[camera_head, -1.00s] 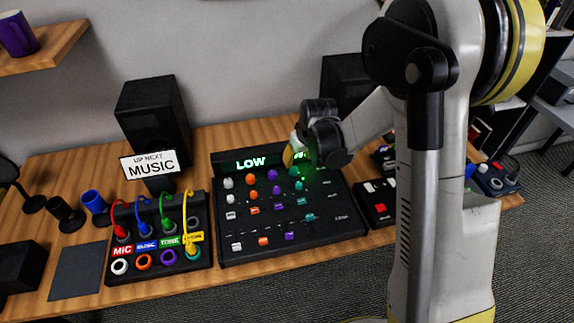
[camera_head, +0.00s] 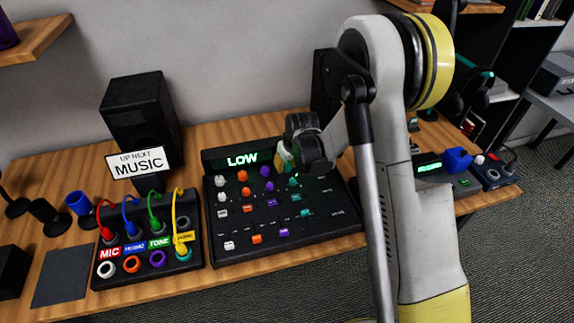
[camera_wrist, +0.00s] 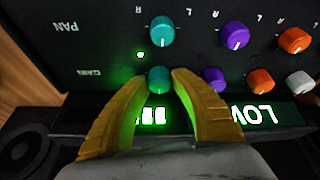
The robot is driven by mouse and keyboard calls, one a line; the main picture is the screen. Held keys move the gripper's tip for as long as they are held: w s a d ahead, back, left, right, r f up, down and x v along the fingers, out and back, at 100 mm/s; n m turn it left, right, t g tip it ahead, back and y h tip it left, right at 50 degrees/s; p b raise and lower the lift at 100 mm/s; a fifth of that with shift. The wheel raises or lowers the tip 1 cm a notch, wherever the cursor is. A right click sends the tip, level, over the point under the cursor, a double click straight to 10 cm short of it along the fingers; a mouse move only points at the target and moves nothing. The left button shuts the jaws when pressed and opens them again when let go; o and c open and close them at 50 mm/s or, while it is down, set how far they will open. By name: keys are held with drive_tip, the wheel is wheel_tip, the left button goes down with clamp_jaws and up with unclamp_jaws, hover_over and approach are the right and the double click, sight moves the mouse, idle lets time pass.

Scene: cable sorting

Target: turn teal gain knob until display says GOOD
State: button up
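The teal gain knob (camera_wrist: 160,80) sits in the row marked GAIN, under the display edge, in the wrist view. My gripper (camera_wrist: 160,78) has its yellow fingers on both sides of this knob, close against it. In the head view my gripper (camera_head: 284,160) is over the upper right of the black mixer (camera_head: 335,222), and the gain knob is hidden there. The display (camera_head: 242,159) reads LOW in green; it also shows upside down in the wrist view (camera_wrist: 253,113). Green bars (camera_wrist: 152,115) glow between my fingers.
Another teal knob (camera_wrist: 161,31) stands beyond the gain knob, and a purple knob (camera_wrist: 213,79) is close beside my right finger. A patch box (camera_head: 150,262) with coloured cables stands left of the mixer. A speaker (camera_head: 143,117) and a MUSIC sign (camera_head: 138,163) are behind.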

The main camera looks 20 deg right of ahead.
clamp_jaws()
drive_tip(key=shift+a+m+h+b, duration=0.1)
drive_tip(key=shift+m+h+b, duration=0.3)
drive_tip(key=shift+m, duration=0.8)
drive_tip(key=shift+m+h, duration=0.6)
drive_tip(key=shift+m, duration=0.6)
drive_tip(key=o, duration=0.6)
unclamp_jaws()
drive_tip(key=shift+r, duration=0.1)
